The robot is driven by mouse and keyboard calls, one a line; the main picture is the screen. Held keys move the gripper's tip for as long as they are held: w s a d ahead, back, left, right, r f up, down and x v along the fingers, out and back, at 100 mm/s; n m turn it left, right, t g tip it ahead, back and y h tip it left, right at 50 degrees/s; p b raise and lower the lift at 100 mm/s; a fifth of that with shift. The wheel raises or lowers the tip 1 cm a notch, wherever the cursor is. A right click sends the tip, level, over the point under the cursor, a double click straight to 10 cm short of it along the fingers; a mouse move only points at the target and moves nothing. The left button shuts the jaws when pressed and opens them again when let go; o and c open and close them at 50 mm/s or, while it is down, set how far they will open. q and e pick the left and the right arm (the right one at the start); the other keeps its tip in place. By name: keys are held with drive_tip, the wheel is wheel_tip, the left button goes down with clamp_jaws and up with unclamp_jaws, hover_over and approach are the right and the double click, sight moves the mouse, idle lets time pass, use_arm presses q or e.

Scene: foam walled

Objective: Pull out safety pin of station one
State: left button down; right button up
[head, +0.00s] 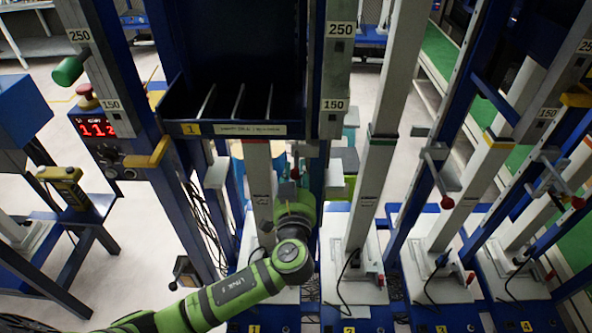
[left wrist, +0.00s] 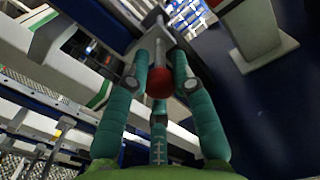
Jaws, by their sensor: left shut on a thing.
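The safety pin of station one has a red ball knob (left wrist: 160,82) and a grey metal shaft. In the left wrist view the shaft runs up and away from the knob into a grey bracket. My left gripper (left wrist: 162,62) has teal fingers closed around the knob. In the head view my green left arm reaches up to station one's light grey column (head: 259,185), and my left gripper (head: 296,182) is mostly hidden behind its own wrist. Whether the pin still sits in its hole cannot be told. My right gripper is not in view.
A blue bin (head: 235,105) marked 1 hangs above my left gripper. Other stations stand to the right, with red-knobbed pins (head: 447,202). A control box with a red display (head: 95,129) is at the left. Blue posts stand close on both sides.

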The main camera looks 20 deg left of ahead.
use_arm(q)
drive_tip(key=b+v, duration=0.2)
drive_tip(key=v, duration=0.5)
drive_tip(key=shift+s+d+r, duration=0.1)
drive_tip(key=shift+r, duration=0.1)
drive_tip(key=shift+s+r, duration=0.15)
drive_tip(key=shift+s, duration=0.15)
drive_tip(key=shift+d, duration=0.1)
drive_tip(key=c, duration=1)
unclamp_jaws()
drive_tip(key=shift+s+d, duration=0.1)
drive_tip(key=shift+s, duration=0.15)
